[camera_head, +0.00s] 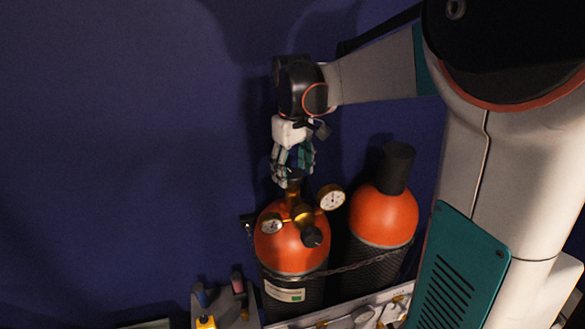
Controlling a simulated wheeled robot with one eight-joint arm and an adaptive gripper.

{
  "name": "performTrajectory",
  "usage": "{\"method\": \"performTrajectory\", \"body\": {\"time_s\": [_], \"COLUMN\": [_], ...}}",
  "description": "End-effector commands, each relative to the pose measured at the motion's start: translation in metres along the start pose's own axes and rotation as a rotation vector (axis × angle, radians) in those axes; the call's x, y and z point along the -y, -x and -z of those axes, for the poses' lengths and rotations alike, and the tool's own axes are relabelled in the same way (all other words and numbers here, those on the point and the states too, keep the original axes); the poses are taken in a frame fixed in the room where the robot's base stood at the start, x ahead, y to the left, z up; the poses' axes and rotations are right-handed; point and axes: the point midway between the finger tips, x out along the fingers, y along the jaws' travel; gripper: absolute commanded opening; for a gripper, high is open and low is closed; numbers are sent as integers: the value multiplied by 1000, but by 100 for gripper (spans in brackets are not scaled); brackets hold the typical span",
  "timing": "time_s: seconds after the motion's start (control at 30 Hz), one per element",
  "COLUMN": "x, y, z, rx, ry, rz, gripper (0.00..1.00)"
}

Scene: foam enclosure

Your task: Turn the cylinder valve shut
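The left gas cylinder (274,248) has an orange shoulder, a dark body and a label. A brass regulator (303,216) with two round gauges and a dark knob (312,237) is fitted at its top. The dark cylinder valve (295,175) stands at the very top of this cylinder. My gripper (287,181) points down from above with its fingers at the valve, one finger beside its left side. The fingers partly hide the valve. I cannot tell whether they touch it or how far they are closed.
A second orange cylinder (384,218) with a black cap (397,165) stands close on the right. A chain (355,266) runs across both cylinders. A rack with small tools (222,305) is at lower left. The dark blue wall area at left is clear.

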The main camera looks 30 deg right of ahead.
Motion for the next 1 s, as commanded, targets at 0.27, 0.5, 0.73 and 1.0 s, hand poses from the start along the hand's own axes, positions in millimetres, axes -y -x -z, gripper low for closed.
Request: {"method": "performTrajectory", "body": {"time_s": [0.27,0.5,0.73,1.0], "x": [0,0,0,0], "y": [0,-2,0,0], "z": [0,0,0,0], "rx": [0,0,0,0], "ry": [-1,-137,-264,-270], "rz": [0,0,0,0], "gripper": [20,20,20,20]}}
